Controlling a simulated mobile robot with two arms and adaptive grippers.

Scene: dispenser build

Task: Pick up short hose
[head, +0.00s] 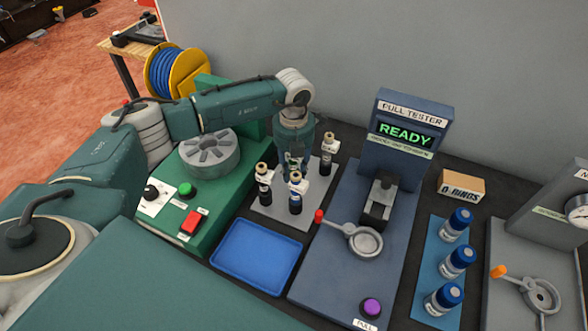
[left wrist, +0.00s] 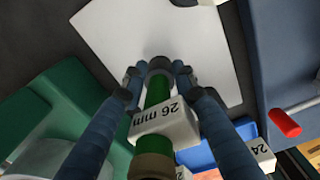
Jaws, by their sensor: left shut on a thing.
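A green cylindrical piece with a white "26 mm" tag (left wrist: 165,120) sits between the fingers of my left gripper (left wrist: 159,78) in the left wrist view. The fingers are shut on it from both sides. In the head view the left gripper (head: 294,160) points down over the grey plate (head: 268,212), with the held piece mostly hidden. Several dark pieces with white tags and tan tops stand upright on this plate, such as one at the front (head: 296,195), one at left (head: 264,183) and one at the back right (head: 326,158). I cannot tell which piece is the short hose.
A blue tray (head: 257,258) lies in front of the plate. The pull tester (head: 402,140), reading READY, stands right, with a red-tipped lever (head: 335,222). A green machine (head: 222,196) is left, a blue hose reel (head: 168,72) behind it. Blue-capped bottles (head: 456,260) stand farther right.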

